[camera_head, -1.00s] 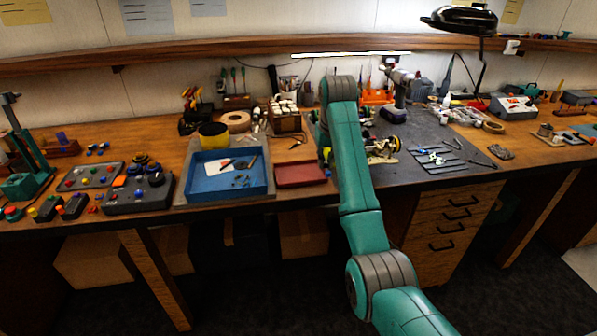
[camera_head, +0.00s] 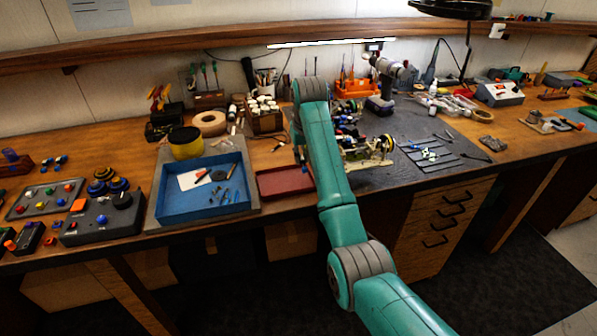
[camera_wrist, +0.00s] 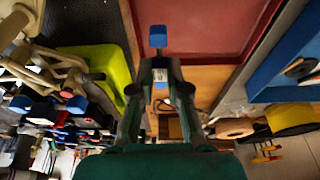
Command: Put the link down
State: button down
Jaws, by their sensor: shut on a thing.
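My gripper (camera_wrist: 161,80) is shut on the link (camera_wrist: 158,38), a slim piece with blue ends and a pale middle, in the wrist view. The link points toward the red tray (camera_wrist: 205,25), with wooden bench top beyond its sides. In the head view my arm covers most of the gripper, and I cannot make out the link there. The red tray (camera_head: 285,183) is empty and lies left of my arm. The racecar (camera_head: 365,150) stands right of my arm on the grey mat; parts of it also show at the left of the wrist view.
A blue tray (camera_head: 204,213) with small parts stands left of the red tray. Several thin parts lie on the grey mat (camera_head: 405,180) at right.

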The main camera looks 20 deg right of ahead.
aim_at(302, 180)
jog(key=shift+s+x, duration=0.2)
jog(key=shift+x, duration=0.7)
jog(key=shift+s+x, duration=0.25)
jog(key=shift+x, duration=0.7)
jog(key=shift+s+x, duration=0.2)
jog(key=shift+x, duration=0.7)
jog(key=shift+f, duration=0.3)
jog(key=c, duration=1.4)
grip_release()
